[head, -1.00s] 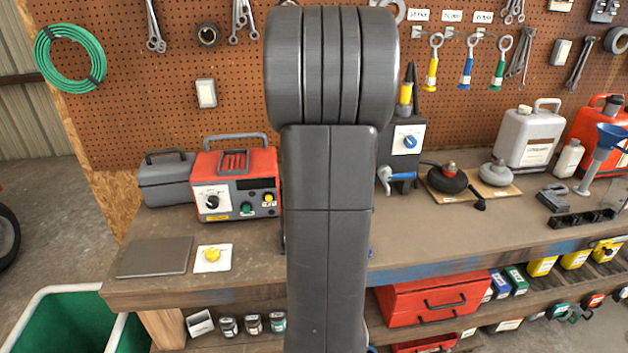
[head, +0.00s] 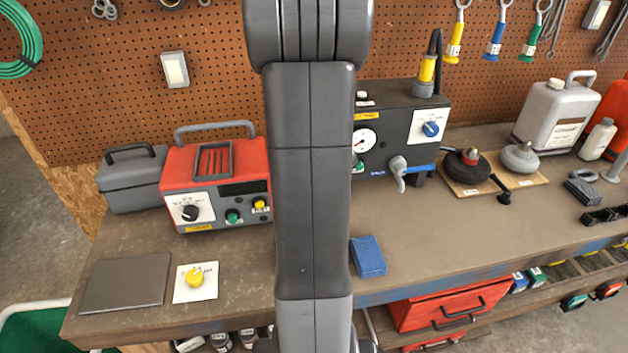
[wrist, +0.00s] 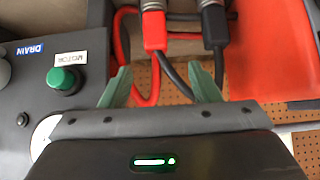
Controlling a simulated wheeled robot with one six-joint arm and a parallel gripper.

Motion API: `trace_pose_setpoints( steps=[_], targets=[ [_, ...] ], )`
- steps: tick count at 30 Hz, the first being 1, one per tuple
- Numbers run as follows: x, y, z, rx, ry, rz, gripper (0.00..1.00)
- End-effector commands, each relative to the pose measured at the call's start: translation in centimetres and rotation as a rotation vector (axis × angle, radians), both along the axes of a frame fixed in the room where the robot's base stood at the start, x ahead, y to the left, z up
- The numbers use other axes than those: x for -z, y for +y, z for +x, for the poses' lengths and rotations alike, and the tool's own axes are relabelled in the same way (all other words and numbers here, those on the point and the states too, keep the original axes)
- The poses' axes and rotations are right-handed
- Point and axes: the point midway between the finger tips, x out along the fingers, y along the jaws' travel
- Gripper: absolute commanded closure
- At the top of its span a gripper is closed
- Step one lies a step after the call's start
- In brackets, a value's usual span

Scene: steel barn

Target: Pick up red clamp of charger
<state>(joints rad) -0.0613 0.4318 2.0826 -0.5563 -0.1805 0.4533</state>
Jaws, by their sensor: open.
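The red charger (head: 235,165) with a grey front panel stands on the workbench, left of my arm in the head view. In the wrist view, a red clamp (wrist: 155,32) with a metal upper part is at the top centre, its red cable looping beside it. A black clamp (wrist: 214,28) is just right of it, with a black cable. My gripper (wrist: 160,85) has two green fingers, spread apart and empty. The red clamp lies ahead of the gap, nearer the middle; the black one is ahead of the right finger. In the head view my arm hides the clamps and gripper.
A black unit with a gauge (head: 400,130) stands right of my arm; its green button (wrist: 64,80) is close left of my gripper. A blue block (head: 368,256) lies near the bench front. A dark flat plate (head: 125,282) and yellow-knobbed card (head: 195,282) lie front left.

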Motion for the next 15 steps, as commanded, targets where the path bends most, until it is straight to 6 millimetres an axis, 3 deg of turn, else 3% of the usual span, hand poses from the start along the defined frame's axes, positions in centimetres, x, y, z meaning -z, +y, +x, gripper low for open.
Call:
trace_pose_setpoints(
  steps=[1, 5, 15],
  targets=[
    [1.3, 0.2, 0.8, 0.000, 0.002, 0.001, 0.44],
    [3.1, 0.6, 2.5, -0.001, 0.002, 0.000, 0.44],
    [4.7, 0.8, 4.4, -0.001, 0.001, 0.000, 0.44]
  ],
)
